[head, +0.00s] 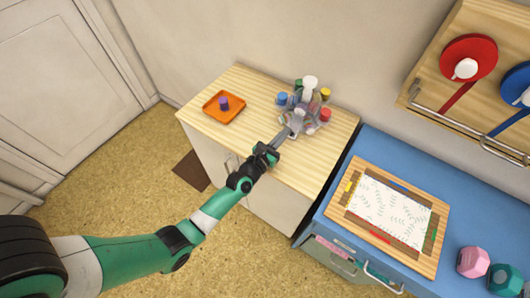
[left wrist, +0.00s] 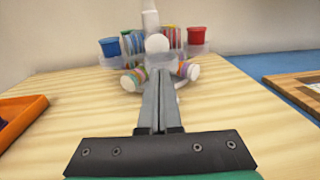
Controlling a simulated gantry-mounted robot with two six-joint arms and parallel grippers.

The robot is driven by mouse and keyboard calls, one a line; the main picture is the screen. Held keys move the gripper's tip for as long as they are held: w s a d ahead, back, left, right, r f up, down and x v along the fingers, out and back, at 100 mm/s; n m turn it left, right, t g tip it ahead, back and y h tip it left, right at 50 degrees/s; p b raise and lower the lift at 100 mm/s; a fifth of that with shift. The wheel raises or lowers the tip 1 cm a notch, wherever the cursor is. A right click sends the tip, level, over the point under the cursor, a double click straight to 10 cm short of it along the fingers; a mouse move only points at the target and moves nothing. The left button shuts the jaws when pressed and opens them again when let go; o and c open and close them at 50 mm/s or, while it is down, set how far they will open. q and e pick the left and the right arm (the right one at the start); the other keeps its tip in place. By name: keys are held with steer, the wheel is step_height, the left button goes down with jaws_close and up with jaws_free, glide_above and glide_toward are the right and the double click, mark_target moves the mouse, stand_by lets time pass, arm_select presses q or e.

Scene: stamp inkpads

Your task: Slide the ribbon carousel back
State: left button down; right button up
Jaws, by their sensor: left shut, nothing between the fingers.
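The ribbon carousel (head: 310,84) stands on the light wooden cabinet top near its back right edge. It has a white centre post and several coloured cups and ribbon rolls around it. In the left wrist view the carousel (left wrist: 150,20) is straight ahead, with a blue cup at left and a red cup at right. My left gripper (head: 291,128) is shut and empty, its tips at the near side of the carousel. In the left wrist view the fingers (left wrist: 159,75) overlap the front of it; I cannot tell whether they touch. My right gripper is not in view.
An orange tray (head: 210,113) with a purple object (head: 223,103) lies left on the cabinet top (head: 262,85). A blue counter (head: 375,150) at right holds a framed board (head: 340,208) and pink and green blocks. A wall stands behind the carousel.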

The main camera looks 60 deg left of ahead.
arm_select(q)
steer(key=p+v, duration=0.1)
steer(key=v, duration=1.2)
steer(key=shift+f, duration=0.15)
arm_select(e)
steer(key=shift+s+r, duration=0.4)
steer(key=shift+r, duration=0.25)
